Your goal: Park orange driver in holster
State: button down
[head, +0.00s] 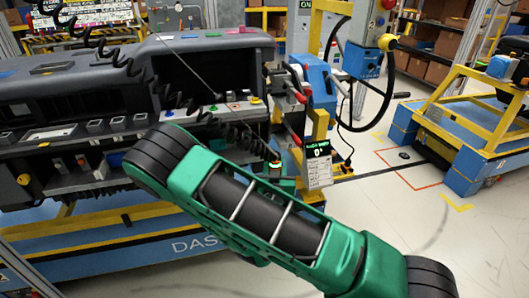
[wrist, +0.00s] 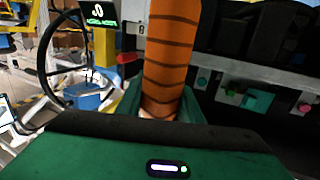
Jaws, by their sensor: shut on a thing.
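The orange driver (wrist: 170,60) stands up in the middle of the wrist view, a thick orange body with dark bands. My gripper (wrist: 160,108) is shut around its lower part, with green finger parts on both sides. The driver's lower end is hidden behind my green wrist housing. In the head view, my green arm crosses the foreground. A black coiled cable (head: 240,137) runs down to a small spot just above the arm, where the gripper and driver are mostly hidden. I cannot clearly pick out the holster in either view.
A dark dashboard module (head: 75,95) on a blue and yellow cart stands at the left. A yellow post with a blue unit (head: 317,80), red handles and a small sign (head: 318,165) stands right of it. Another yellow and blue cart (head: 465,135) is at the right.

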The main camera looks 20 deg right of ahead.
jog(key=d+f+m+g+h, duration=0.1)
jog(key=d+f+h, duration=0.1)
jog(key=f, duration=0.4)
jog(key=shift+d+m, duration=0.3)
jog(key=shift+d, duration=0.5)
jog(key=shift+s, duration=0.1)
